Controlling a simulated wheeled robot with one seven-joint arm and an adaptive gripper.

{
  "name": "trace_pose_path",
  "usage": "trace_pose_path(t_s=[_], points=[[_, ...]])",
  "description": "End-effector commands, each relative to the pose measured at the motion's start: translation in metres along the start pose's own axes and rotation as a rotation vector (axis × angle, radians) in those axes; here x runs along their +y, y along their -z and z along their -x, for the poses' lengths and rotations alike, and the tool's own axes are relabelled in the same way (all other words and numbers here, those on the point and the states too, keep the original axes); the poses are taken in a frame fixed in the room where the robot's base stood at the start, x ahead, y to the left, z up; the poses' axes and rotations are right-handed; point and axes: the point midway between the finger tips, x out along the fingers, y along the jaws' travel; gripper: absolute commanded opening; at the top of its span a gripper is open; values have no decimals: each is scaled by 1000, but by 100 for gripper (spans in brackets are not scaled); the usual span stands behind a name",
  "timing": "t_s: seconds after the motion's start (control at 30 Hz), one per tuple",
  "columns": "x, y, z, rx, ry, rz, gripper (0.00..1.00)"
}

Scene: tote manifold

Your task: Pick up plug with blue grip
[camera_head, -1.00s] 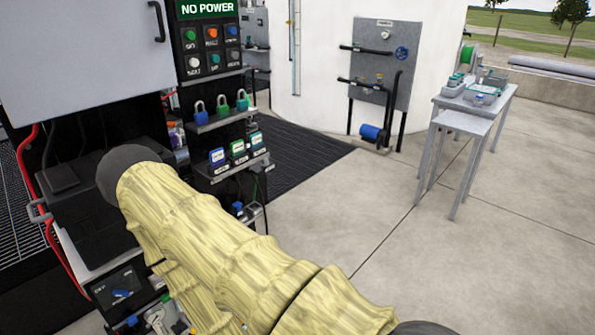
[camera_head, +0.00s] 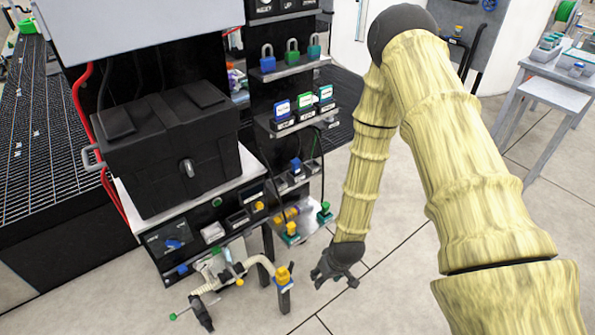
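A small plug with a blue grip (camera_head: 296,165) appears to stand in a row of dark sockets on the low shelf of the black rack; its lower part is too small to make out. My gripper (camera_head: 337,281) hangs low over the concrete floor, to the right of and below that shelf in the picture. Its dark fingers look spread apart, with nothing seen between them. It is well clear of the blue plug.
Plugs with yellow and green parts (camera_head: 290,232) hang on cables below the shelf. A black case (camera_head: 165,150) sits on a bench at left. Pipework with a yellow-topped post (camera_head: 284,285) stands left of my gripper. A grey table (camera_head: 560,85) is at right.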

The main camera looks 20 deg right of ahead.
Motion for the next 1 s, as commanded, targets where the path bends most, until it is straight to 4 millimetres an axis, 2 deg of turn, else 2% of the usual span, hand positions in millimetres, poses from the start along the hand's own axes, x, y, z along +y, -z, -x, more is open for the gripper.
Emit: trace_pose_path(t_s=[0.03,0.2,0.3,0.4,0.5,0.63,1.0], points=[[13,44,6,52,6,17,48],[50,163,44,179,23,110,48],[70,216,71,240,26,158,48],[86,254,95,286,25,195,48],[96,276,111,313,24,219,48],[99,292,119,326,22,234,48],[85,346,106,327,23,236,48]])
